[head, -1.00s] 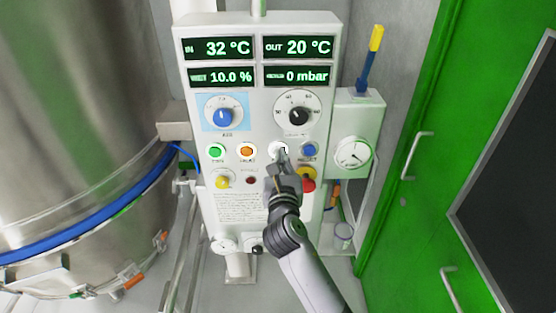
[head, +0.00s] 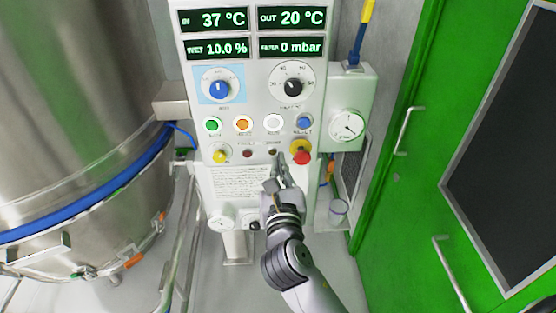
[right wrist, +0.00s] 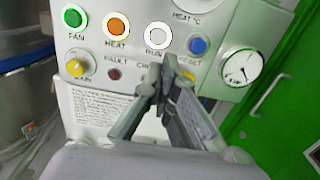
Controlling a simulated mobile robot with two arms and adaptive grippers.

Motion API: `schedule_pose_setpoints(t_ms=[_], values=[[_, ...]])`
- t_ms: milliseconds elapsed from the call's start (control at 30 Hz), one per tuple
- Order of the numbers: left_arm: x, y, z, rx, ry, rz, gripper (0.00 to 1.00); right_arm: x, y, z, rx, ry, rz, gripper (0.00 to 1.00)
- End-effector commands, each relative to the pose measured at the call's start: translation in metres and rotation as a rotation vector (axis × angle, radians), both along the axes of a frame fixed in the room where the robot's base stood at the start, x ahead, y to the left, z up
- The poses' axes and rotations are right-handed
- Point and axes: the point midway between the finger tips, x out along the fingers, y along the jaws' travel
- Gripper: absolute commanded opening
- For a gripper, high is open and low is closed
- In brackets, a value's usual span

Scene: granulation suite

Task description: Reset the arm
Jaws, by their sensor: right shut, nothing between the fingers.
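My right arm comes up from the bottom of the head view. Its gripper (head: 281,165) is in front of the control panel (head: 204,107), just below the white button (head: 274,122) and left of the red emergency knob (head: 300,157). In the right wrist view the gripper (right wrist: 168,62) has its fingertips together and empty, below the white button labelled RUN (right wrist: 158,36). Whether the fingertips touch the panel I cannot tell. My left gripper is not in view.
A large steel vessel (head: 85,100) with a blue band stands at left. A green door (head: 405,190) with handles is at right. A small box with a round gauge (head: 346,125) adjoins the panel. The orange button (head: 242,124) and blue button (head: 304,122) flank the white one.

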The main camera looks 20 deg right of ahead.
Motion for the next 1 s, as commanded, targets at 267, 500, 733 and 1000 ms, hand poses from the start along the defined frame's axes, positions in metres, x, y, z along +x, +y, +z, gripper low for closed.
schedule_pose_setpoints(t_ms=[267, 500, 733, 1000], values=[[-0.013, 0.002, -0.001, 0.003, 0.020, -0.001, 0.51, -0.001, 0.000, 0.000, 0.000, 0.000, 0.000, 0.00], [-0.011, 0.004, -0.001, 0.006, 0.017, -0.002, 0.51, 0.000, 0.000, 0.000, 0.000, 0.000, 0.000, 0.00], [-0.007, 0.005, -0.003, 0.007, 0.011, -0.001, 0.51, 0.004, 0.004, -0.022, 0.042, 0.024, 0.016, 0.00], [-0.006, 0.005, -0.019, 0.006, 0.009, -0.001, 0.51, 0.013, 0.024, -0.197, 0.464, 0.227, 0.052, 0.00]])
